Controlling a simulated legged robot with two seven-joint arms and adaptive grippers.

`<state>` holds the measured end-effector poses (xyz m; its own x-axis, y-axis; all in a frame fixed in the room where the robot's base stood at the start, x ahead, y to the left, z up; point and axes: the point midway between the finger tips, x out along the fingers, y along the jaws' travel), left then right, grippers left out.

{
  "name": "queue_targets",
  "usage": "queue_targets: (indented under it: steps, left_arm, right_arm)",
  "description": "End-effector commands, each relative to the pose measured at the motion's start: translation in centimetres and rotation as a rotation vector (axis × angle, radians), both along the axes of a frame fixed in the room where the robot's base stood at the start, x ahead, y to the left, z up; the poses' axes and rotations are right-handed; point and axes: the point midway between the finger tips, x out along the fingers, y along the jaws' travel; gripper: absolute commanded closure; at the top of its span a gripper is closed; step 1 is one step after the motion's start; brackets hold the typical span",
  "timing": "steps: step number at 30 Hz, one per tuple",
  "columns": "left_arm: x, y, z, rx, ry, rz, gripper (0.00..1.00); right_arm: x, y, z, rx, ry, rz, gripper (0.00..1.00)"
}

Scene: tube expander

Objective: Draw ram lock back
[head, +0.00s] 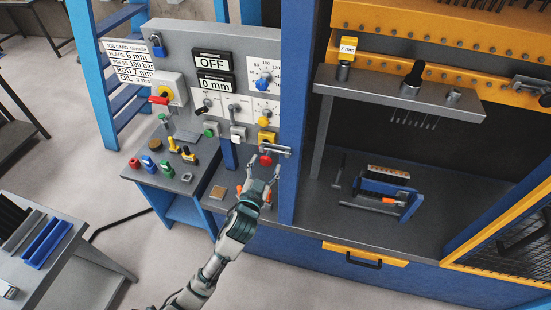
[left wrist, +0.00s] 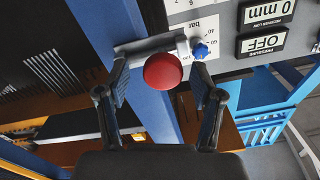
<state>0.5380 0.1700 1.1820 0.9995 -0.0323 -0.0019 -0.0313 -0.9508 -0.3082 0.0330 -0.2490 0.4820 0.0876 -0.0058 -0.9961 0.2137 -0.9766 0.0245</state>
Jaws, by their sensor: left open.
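A red ball knob (head: 265,160), probably the ram lock's handle, sticks out at the lower right of the grey control panel (head: 190,45). A metal bar (head: 277,150) is just behind it. My left gripper (head: 263,170) is open below the knob, with a finger on each side. In the left wrist view the red knob (left wrist: 163,71) lies between the spread fingertips of the left gripper (left wrist: 160,80), with gaps on both sides. The metal bar (left wrist: 140,45) runs behind it there. The right gripper is not in view.
A blue post (head: 297,100) stands right beside the knob. A yellow knob (head: 265,121) is above it, and a blue knob (left wrist: 200,51) is close to the right fingertip. A side shelf (head: 175,175) holds several small coloured parts. A blue fixture (head: 385,190) stands on the bench at right.

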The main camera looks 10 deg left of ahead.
Motion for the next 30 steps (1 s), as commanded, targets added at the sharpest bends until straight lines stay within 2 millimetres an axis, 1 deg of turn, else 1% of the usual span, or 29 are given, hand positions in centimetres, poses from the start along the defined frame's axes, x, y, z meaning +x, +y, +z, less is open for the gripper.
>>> queue_targets:
  steps: [7, 11, 15, 20, 30]
  left_arm:
    - [-2.2, -0.1, 0.0, 0.000, 0.003, -0.001, 0.33]
    - [-3.4, 0.0, 0.0, 0.000, 0.001, -0.001, 0.33]
    - [-4.4, 0.1, 0.0, -0.001, 0.001, -0.001, 0.33]
    - [-4.8, 0.1, 0.1, -0.001, 0.000, -0.001, 0.33]
    - [-4.8, 0.1, 0.1, -0.001, 0.000, -0.001, 0.33]
  right_arm:
    - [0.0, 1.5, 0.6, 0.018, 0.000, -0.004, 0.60]
    - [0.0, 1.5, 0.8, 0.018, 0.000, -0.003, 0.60]
    - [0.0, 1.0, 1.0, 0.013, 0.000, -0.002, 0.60]
    - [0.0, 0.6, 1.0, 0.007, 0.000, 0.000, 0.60]
    - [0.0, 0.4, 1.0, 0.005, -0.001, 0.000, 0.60]
